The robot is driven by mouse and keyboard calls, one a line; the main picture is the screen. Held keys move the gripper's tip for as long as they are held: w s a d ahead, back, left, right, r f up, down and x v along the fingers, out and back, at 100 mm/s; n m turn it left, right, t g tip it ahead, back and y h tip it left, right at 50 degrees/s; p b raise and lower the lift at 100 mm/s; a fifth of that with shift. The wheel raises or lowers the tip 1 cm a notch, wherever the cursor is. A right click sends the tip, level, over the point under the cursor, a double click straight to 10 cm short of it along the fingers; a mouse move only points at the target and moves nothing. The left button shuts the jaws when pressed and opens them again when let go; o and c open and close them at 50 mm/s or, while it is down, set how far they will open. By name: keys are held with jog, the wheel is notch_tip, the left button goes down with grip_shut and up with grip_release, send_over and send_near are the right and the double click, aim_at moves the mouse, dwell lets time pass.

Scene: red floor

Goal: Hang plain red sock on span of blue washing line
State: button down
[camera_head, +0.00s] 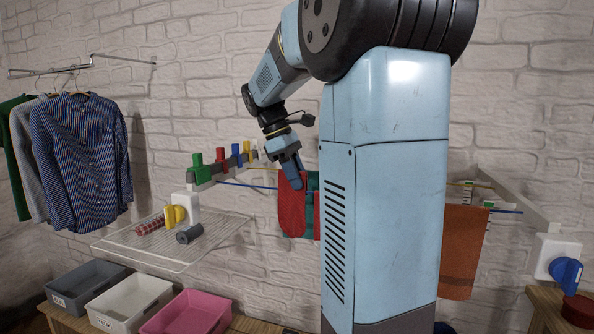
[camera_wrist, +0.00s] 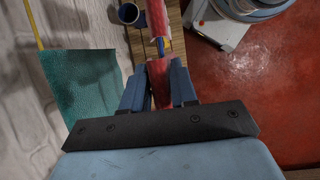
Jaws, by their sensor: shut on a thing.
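The plain red sock (camera_head: 291,212) hangs down from my gripper (camera_head: 294,172) in the head view, close to the blue washing line (camera_head: 240,185). In the wrist view my gripper (camera_wrist: 158,88) is shut on the red sock (camera_wrist: 159,72), which shows between the two blue fingers and reaches past them. A short blue piece crosses at the sock, possibly the blue line. I cannot tell whether the sock rests on the line. The right stretch of the blue line (camera_head: 507,211) emerges beyond my arm; its middle is hidden.
A green cloth (camera_wrist: 84,84) hangs beside the sock, by a yellow line (camera_wrist: 35,25). An orange towel (camera_head: 463,252) hangs at right. Coloured pegs (camera_head: 221,158) stand on the left rail. A wire shelf (camera_head: 150,246) holds a rolled patterned sock (camera_head: 149,226) and a dark roll (camera_head: 189,234). Bins stand below.

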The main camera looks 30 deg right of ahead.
aim_at(297, 192)
jog(key=shift+f, duration=2.1)
jog(key=c, duration=0.8)
grip_release()
jog(key=v, duration=1.3)
jog(key=shift+r, duration=0.35)
jog(key=shift+a, duration=0.15)
jog(key=s+a+f+m+t+y, duration=0.1)
jog(key=s+a+f+m+t, duration=0.2)
jog(key=s+a+f, duration=0.3)
jog(key=s+a+f+m+t+y, duration=0.2)
jog(key=s+a+f+m+t, duration=0.2)
jog(key=s+f, duration=0.6)
jog(key=s+a+t, duration=0.1)
jog(key=s+a, duration=0.1)
jog(key=s, duration=0.2)
jog(key=shift+a+f+t, duration=0.15)
jog(key=shift+a+t, duration=0.05)
jog(key=shift+t, duration=0.2)
